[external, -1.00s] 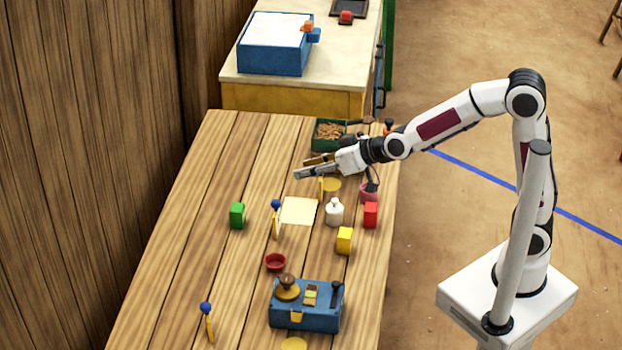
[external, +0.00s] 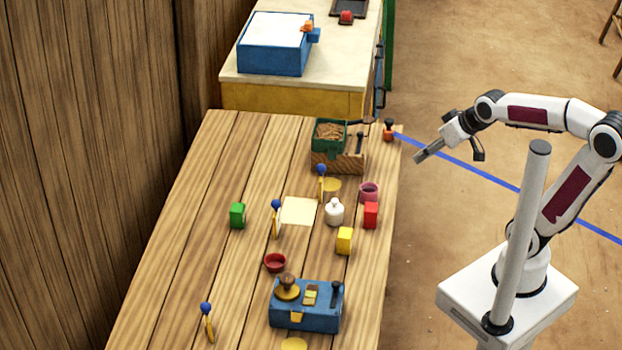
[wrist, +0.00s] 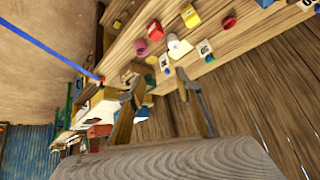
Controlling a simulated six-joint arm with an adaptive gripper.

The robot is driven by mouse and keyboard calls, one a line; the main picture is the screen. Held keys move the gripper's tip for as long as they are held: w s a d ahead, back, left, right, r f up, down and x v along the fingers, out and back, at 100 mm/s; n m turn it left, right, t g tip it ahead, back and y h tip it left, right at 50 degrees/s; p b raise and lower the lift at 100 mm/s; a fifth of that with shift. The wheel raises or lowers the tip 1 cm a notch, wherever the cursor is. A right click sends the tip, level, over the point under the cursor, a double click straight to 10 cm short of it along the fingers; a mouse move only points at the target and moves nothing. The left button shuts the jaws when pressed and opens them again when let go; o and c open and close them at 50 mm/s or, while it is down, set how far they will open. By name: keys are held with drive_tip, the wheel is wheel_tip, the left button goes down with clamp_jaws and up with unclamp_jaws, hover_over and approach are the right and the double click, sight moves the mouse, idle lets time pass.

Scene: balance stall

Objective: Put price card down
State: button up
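One price card (external: 321,188), a thin yellow upright with a blue ball on top, stands on the table beside a yellow disc (external: 332,185). Its white marked face shows in the wrist view (wrist: 164,61). A second similar card (external: 276,224) stands left of the cream square (external: 298,211), and a third (external: 208,325) stands at the front left. My gripper (external: 420,156) is off the table's right edge, well apart from all the cards. In the wrist view its two fingers (wrist: 160,84) are spread with nothing held between them.
A white bottle (external: 334,213), pink cup (external: 369,192), red block (external: 371,215) and yellow block (external: 344,241) stand near the first card. A wooden tray (external: 338,163) with a green box (external: 326,147) lies behind.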

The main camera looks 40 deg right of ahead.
drive_tip(key=s+d+f+m+g+h, duration=0.1)
drive_tip(key=s+d+f+h, duration=0.1)
drive_tip(key=s+d, duration=0.6)
drive_tip(key=s, duration=0.2)
drive_tip(key=shift+s+f+m+g, duration=0.15)
drive_tip(key=shift+s+m+g, duration=0.2)
drive_tip(key=shift+m+g, duration=0.05)
drive_tip(key=shift+o, duration=0.4)
drive_tip(key=shift+w, duration=0.15)
idle(0.9)
drive_tip(key=n+t+y, duration=0.2)
drive_tip(key=t+y, duration=0.1)
drive_tip(key=t, duration=0.5)
hover_over(321, 181)
drive_tip(key=s+d, duration=0.3)
drive_tip(key=s, duration=0.2)
wheel_tip(321, 181, down, 17)
drive_tip(key=shift+a, duration=0.2)
drive_tip(key=shift+w, duration=0.2)
